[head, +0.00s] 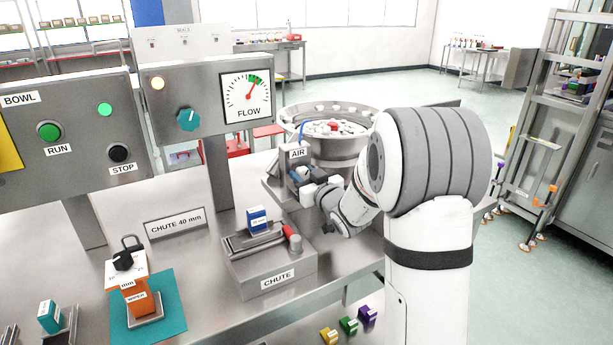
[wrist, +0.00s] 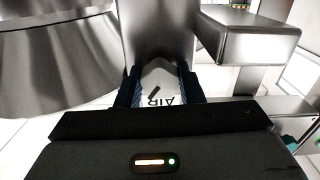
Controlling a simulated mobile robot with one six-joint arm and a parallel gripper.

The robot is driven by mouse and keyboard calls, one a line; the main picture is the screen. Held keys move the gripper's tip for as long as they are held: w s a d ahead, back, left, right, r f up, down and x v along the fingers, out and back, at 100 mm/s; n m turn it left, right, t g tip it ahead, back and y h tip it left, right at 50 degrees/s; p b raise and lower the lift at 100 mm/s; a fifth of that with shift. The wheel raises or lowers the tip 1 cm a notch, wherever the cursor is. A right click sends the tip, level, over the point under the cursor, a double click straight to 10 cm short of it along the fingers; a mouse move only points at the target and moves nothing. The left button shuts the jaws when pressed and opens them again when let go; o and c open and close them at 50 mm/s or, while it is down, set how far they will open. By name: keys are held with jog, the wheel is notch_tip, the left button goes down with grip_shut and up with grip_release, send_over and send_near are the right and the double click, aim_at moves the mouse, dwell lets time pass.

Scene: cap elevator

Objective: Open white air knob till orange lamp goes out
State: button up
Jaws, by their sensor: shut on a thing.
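My gripper (head: 297,177) reaches to the small grey post with the AIR label (head: 298,153) in the head view. In the wrist view my gripper (wrist: 161,78) is shut on the white air knob (wrist: 165,79), with one blue-padded finger on each side. A short black mark shows on the knob, slanting. The AIR label (wrist: 163,101) reads upside down there. The knob is hidden behind the gripper in the head view. A round lamp (head: 157,83) on the flow panel glows pale and warm. The FLOW gauge (head: 246,97) needle points up and right, by the green band.
A metal bowl (head: 331,127) with parts stands behind the post. The chute block (head: 270,265) with a blue box sits in front. A teal knob (head: 188,119) is on the flow panel. In the wrist view a metal block (wrist: 247,38) is close to the right finger.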

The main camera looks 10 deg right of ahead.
jog(key=shift+w+r, duration=0.1)
jog(key=shift+r, duration=0.2)
jog(key=o, duration=0.7)
jog(key=shift+c, duration=0.2)
jog(key=o, duration=0.3)
jog(key=shift+f, duration=0.2)
jog(key=shift+o, duration=0.2)
jog(key=shift+s+d, duration=0.15)
jog(key=shift+s, duration=0.15)
jog(key=b+v, duration=0.1)
jog(key=v, duration=0.6)
jog(key=shift+s+r, duration=0.1)
jog(key=shift+s, duration=0.05)
